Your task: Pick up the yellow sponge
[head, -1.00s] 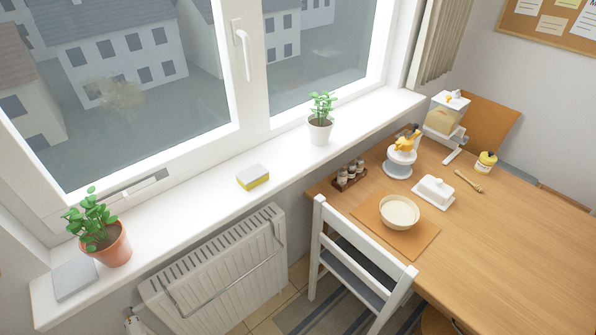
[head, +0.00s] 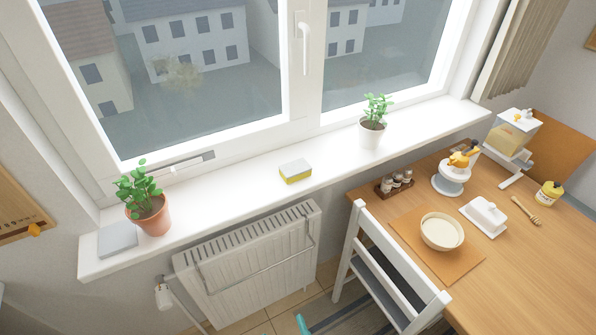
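The yellow sponge (head: 297,173) lies flat on the white windowsill (head: 236,196), between the two potted plants. It has a yellow lower layer and a pale grey top. Nothing touches it. My gripper is not visible in the head view.
A plant in a terracotta pot (head: 150,217) and a grey flat slab (head: 117,239) are on the sill's left. A plant in a white pot (head: 372,133) is to the right. A radiator (head: 250,265) stands below, with a white chair (head: 385,270) and wooden table (head: 530,275) at right.

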